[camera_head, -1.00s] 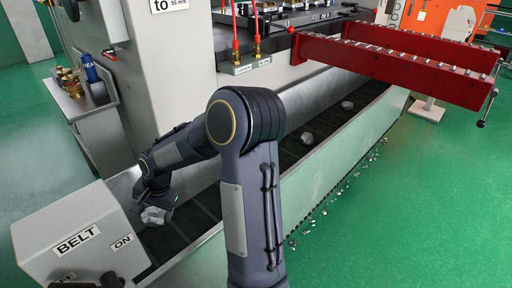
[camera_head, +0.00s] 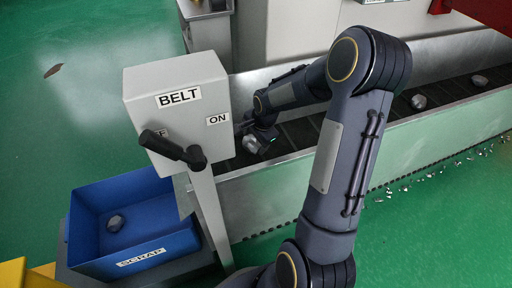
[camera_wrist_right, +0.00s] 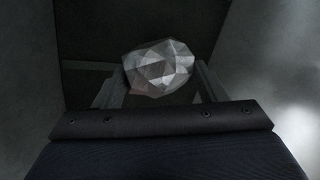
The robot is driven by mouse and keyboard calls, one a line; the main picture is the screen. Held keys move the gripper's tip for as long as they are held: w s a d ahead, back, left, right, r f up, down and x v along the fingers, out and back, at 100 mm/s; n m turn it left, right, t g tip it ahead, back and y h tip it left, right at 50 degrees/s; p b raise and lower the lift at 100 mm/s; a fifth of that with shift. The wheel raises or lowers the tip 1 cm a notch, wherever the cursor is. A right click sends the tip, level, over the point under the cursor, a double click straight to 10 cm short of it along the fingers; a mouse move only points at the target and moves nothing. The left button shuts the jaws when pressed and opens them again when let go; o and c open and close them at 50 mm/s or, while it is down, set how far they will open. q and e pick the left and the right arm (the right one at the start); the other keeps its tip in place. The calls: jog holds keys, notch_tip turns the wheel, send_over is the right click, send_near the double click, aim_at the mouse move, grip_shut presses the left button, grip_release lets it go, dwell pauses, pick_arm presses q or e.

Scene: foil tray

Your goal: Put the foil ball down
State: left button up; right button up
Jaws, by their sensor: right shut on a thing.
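The foil ball (camera_wrist_right: 158,68) is a grey, faceted, crumpled lump. It sits between the fingers of my right gripper (camera_wrist_right: 160,85) in the right wrist view. In the head view my right gripper (camera_head: 260,138) is at the near end of the belt trough, shut on the foil ball (camera_head: 252,145), just over the dark belt (camera_head: 300,133). Whether the ball touches the belt I cannot tell. A blue bin (camera_head: 88,262) labelled SCRAP stands at lower left, with one grey lump (camera_head: 115,223) inside. My left gripper is not in view.
A grey BELT control box (camera_head: 180,85) with a black lever (camera_head: 172,148) stands between my right gripper and the bin. More lumps (camera_head: 418,101) lie farther along the belt. The metal trough wall (camera_head: 290,190) runs along the near side. Scraps litter the green floor.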

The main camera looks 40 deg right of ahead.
aim_at(257, 142)
jog(key=shift+f+b, duration=0.3)
jog(key=shift+f, duration=1.2)
jog(key=shift+f, duration=0.15)
jog(key=o, duration=1)
jog(key=shift+s+r, duration=0.1)
jog(key=shift+r, duration=0.45)
jog(key=p+v, duration=0.4)
jog(key=v, duration=0.7)
jog(key=shift+r, duration=0.1)
